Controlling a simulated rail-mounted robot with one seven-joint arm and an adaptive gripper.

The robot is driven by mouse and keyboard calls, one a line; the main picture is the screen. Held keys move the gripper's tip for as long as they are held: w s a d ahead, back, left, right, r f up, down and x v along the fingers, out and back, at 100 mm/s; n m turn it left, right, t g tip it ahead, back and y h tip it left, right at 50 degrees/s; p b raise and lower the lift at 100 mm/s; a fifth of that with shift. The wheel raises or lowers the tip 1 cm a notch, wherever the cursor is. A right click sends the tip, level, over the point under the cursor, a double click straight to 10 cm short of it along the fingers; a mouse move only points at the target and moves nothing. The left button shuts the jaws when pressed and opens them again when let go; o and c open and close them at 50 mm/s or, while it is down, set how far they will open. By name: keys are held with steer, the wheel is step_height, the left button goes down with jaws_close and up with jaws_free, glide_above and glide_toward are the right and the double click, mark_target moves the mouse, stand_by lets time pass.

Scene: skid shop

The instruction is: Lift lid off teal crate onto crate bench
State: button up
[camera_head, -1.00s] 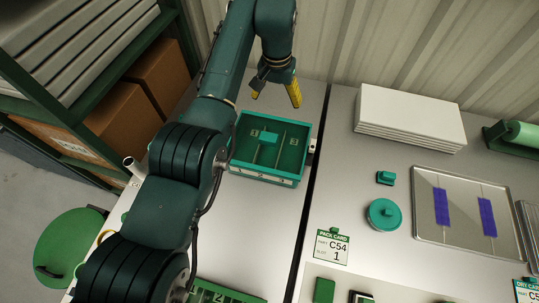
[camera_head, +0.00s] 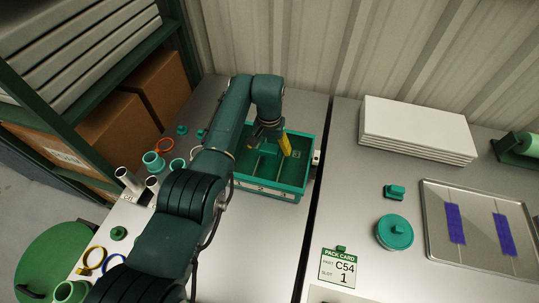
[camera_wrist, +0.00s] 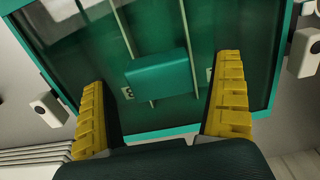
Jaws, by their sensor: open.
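The teal crate (camera_head: 262,188) stands on the crate bench (camera_head: 262,228), with divided compartments and numbers showing inside. Its lid appears clear, with a teal block handle (camera_wrist: 160,75) in the middle. In the wrist view the crate's teal rim (camera_wrist: 185,131) shows. My gripper (camera_head: 277,146) is over the crate, pointing down. In the wrist view my gripper (camera_wrist: 160,85) is open, with one yellow finger to each side of the handle and a gap on both sides. In the head view my gripper hides the handle. I cannot tell the height between fingertips and lid.
Teal cups (camera_head: 153,162) and rings lie on the bench left of my arm. A dark gap separates this bench from the right one, which holds a white stack (camera_head: 415,130), a round teal lid (camera_head: 395,232) and a tray (camera_head: 480,265). Bare bench lies in front of the crate.

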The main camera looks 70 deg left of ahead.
mark_target(270, 148)
steer(key=shift+f, duration=0.5)
steer(key=shift+w+a+r, duration=0.1)
steer(key=c, duration=1.4)
steer(key=shift+o, duration=0.2)
step_height(270, 148, up, 10)
steer(key=p, duration=0.4)
steer(key=shift+r, duration=0.5)
steer(key=shift+r+p, duration=1)
steer(key=shift+p, duration=0.45)
steer(key=shift+r+p, duration=1.05)
steer(key=shift+p, duration=0.1)
